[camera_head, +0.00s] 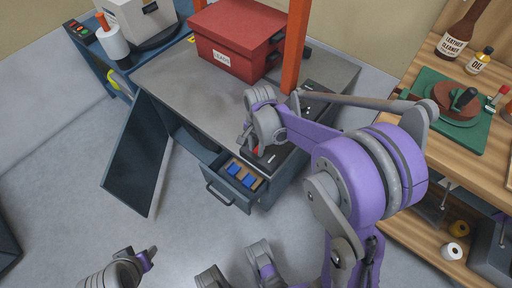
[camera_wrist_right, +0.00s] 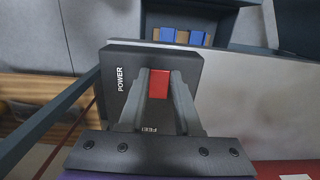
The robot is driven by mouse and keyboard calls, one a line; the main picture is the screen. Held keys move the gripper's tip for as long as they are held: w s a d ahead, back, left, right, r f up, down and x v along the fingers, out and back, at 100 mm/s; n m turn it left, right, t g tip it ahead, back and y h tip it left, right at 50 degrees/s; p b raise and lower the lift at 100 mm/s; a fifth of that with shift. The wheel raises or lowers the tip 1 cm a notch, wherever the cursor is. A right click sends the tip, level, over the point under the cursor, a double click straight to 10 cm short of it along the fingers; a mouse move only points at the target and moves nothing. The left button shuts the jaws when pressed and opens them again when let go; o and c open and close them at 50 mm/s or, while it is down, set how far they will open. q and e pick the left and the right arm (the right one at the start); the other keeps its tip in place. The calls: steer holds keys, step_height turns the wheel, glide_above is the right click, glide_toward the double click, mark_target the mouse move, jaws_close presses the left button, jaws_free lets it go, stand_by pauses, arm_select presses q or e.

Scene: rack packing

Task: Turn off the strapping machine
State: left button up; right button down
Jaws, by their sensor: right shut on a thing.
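The strapping machine is a grey table (camera_head: 195,75) with an orange arch (camera_head: 296,45) and a black control panel (camera_head: 280,158) at its front corner. In the right wrist view the panel (camera_wrist_right: 193,57) reads POWER, with a second label partly hidden by a finger. A red power switch (camera_wrist_right: 159,84) sits between the fingers of my right gripper (camera_wrist_right: 158,80). In the head view my right gripper (camera_head: 257,150) is down at the panel, shut on the switch. My left arm's end (camera_head: 148,254) shows low at the left; its finger state is unclear.
A red box (camera_head: 235,42) stands on the machine's table. An open drawer (camera_head: 228,190) with blue items juts out below the panel, beside an open dark door (camera_head: 143,155). A wooden workbench (camera_head: 475,165) stands at the right.

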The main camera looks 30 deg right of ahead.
steer(key=shift+w+d+g+y, duration=0.1)
steer(key=shift+d+g+y, duration=0.25)
steer(key=shift+y, duration=0.45)
steer(key=shift+r+y, duration=0.1)
steer(key=shift+y, duration=0.2)
steer(key=shift+a, duration=0.1)
steer(key=c, duration=0.6)
jaws_free()
steer(key=p+v, duration=0.1)
steer(key=v, duration=1)
steer(key=shift+p, duration=0.35)
